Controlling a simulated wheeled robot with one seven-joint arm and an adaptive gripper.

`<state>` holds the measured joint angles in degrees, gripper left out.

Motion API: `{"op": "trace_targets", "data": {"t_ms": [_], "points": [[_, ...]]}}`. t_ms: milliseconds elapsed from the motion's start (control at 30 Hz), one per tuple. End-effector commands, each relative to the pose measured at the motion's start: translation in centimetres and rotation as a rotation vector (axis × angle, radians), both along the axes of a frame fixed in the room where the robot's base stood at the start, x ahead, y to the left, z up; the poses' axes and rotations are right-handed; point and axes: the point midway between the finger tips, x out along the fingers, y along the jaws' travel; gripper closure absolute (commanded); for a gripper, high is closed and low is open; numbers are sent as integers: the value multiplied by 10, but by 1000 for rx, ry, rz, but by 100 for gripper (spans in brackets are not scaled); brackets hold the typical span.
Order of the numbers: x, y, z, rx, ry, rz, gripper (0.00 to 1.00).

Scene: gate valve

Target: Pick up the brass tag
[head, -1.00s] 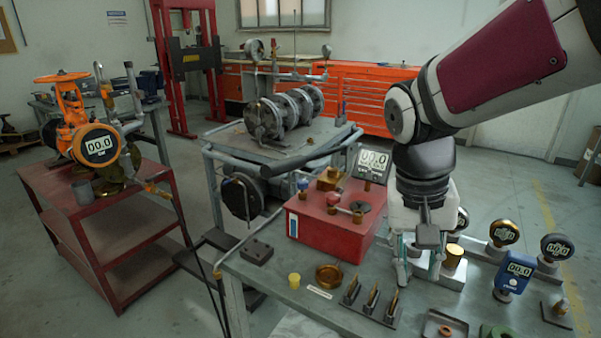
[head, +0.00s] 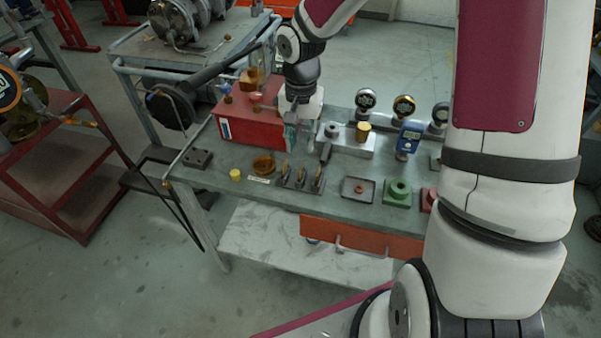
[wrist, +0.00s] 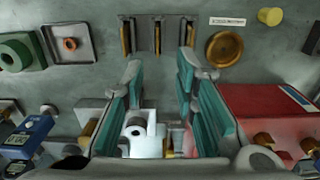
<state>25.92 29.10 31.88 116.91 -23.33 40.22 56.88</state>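No piece is clearly marked as the brass tag. Several thin brass-coloured pieces stand on edge in a dark rack (head: 300,178) near the bench's front edge; in the wrist view they show as narrow upright strips (wrist: 157,38). A round brass dish (head: 264,165) lies left of the rack; it also shows in the wrist view (wrist: 224,48). My gripper (head: 297,140) is over the bench, behind the rack and beside the red box. In the wrist view, my gripper (wrist: 160,68) has its teal-padded fingers apart, with nothing held. The rack is beyond the fingertips.
A red box (head: 252,125) stands close left of my gripper. A grey block with a brass cylinder (head: 363,131) and several gauges (head: 404,107) are to the right. A yellow cup (head: 235,174), square tray (head: 358,190) and green block (head: 398,192) sit along the front.

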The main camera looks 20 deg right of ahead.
Motion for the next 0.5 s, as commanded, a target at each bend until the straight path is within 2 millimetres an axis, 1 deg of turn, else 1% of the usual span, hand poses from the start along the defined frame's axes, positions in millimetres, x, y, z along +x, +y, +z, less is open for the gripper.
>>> {"op": "trace_targets", "data": {"t_ms": [33,100,333,500], "points": [[0,0,-9,0,2,1,73],[0,0,-16,0,1,1,73],[-1,-1,-31,-1,2,1,73],[-4,-1,-55,1,3,2,73]]}}
